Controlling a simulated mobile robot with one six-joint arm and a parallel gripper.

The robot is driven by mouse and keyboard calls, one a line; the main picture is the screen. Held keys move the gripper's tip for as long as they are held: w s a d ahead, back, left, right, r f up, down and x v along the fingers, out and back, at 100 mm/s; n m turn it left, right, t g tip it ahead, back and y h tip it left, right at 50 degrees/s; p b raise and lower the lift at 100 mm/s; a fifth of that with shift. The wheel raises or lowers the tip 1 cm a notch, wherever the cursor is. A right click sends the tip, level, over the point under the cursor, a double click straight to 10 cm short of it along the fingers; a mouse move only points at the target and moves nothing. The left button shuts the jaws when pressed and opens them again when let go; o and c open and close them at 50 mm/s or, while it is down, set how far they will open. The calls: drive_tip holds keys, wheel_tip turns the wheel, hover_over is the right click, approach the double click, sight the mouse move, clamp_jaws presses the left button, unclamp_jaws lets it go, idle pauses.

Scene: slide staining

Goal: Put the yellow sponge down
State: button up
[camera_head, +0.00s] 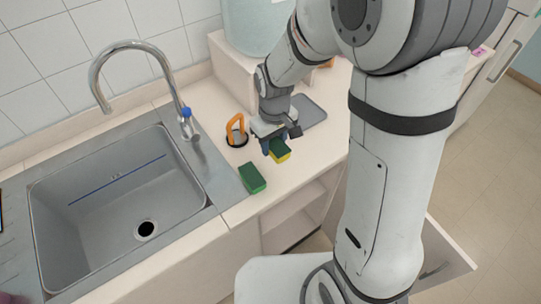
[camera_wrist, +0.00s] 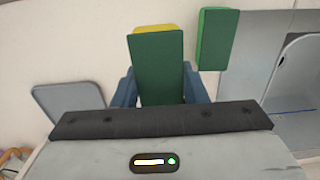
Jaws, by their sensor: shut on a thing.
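The yellow sponge (camera_head: 281,154) has a dark green scouring side and is held in my gripper (camera_head: 272,144) over the counter to the right of the sink. In the wrist view my gripper (camera_wrist: 160,88) has a blue finger on each side of the sponge, whose green face shows with a yellow edge (camera_wrist: 155,29) behind it. My gripper is shut on it. I cannot tell whether its lower end touches the counter. A separate green sponge (camera_head: 252,178) lies on the counter by the sink's edge; it also shows in the wrist view (camera_wrist: 217,40).
The sink (camera_head: 120,200) with its tap (camera_head: 150,62) is on the left. An orange-handled item (camera_head: 236,128) stands left of my gripper. A grey tray (camera_head: 308,111) lies behind to the right.

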sight(272, 166)
wheel_tip(272, 166, down, 4)
drive_tip(key=shift+a+r, duration=0.1)
drive_tip(key=shift+r, duration=0.15)
drive_tip(key=shift+f+p, duration=0.45)
drive_tip(key=shift+f, duration=1.55)
drive_tip(key=shift+f, duration=0.1)
drive_tip(key=shift+f+b, duration=0.15)
drive_tip(key=shift+b, duration=0.15)
drive_tip(key=o, duration=0.9)
drive_tip(key=shift+o, duration=0.2)
